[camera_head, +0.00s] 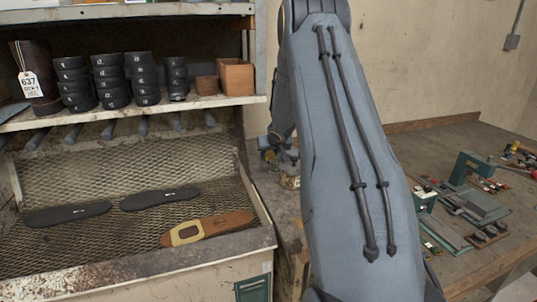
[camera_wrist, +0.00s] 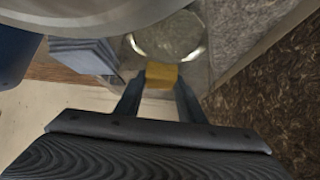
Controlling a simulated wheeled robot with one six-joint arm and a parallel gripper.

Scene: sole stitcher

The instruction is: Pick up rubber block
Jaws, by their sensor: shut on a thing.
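A small yellow-orange block (camera_wrist: 161,75), which I take to be the rubber block, is between the fingertips of my gripper (camera_wrist: 158,88) in the wrist view. My gripper is shut on it, with one dark finger on each side. Just beyond the block is a round, pale, glassy or shiny disc (camera_wrist: 168,37). I cannot tell whether the block touches it or what lies under the block. In the head view my grey arm fills the middle and hides the block and the fingertips.
At left, a mesh-lined bench tray (camera_head: 130,240) holds two black soles (camera_head: 68,213) and a brown sole (camera_head: 225,224). Above, a shelf (camera_head: 130,116) carries stacked black rolls and a wooden box (camera_head: 236,77). At right, a workbench (camera_head: 480,250) holds tools. In the wrist view, a large grey curved body crowds the top left.

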